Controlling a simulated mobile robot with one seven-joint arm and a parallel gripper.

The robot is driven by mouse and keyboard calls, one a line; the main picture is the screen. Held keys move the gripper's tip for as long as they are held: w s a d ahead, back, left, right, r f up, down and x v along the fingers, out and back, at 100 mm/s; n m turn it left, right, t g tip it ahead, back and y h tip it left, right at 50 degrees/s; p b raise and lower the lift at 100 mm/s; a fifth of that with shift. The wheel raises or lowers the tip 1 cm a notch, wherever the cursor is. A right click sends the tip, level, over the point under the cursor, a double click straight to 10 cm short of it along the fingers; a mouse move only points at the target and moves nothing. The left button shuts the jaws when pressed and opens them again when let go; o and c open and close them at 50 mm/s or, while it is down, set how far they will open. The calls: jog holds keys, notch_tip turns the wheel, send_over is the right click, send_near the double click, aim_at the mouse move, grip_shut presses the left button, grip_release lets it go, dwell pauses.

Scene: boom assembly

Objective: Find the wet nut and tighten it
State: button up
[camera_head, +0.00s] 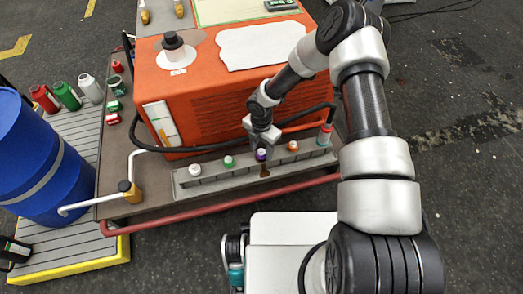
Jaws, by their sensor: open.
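A grey rail (215,180) runs along the front of the cart and carries a row of coloured nuts. From left to right they are a white nut (194,169), a green nut (228,161), a purple nut (261,155) and an orange nut (293,146). A dark brown wet-looking stain (265,172) runs down the rail's front just below the purple nut. My gripper (262,146) is open and points down right over the purple nut. Whether its fingers touch or straddle that nut is too small to tell.
An orange machine (215,100) stands close behind the rail, with a black hose (190,149) passing before it. A red-topped bottle (325,133) stands at the rail's right end. A red bar (230,207) edges the cart. A blue barrel (40,160) and bottles are left.

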jog(key=shift+c, duration=0.4)
jog(key=c, duration=1)
jog(key=shift+m, duration=0.3)
jog(key=m+b, duration=0.1)
jog(key=m, duration=0.3)
jog(key=shift+b, duration=0.35)
jog(key=shift+m+b, duration=0.55)
jog(key=shift+m, duration=1.95)
jog(key=o, duration=1.1)
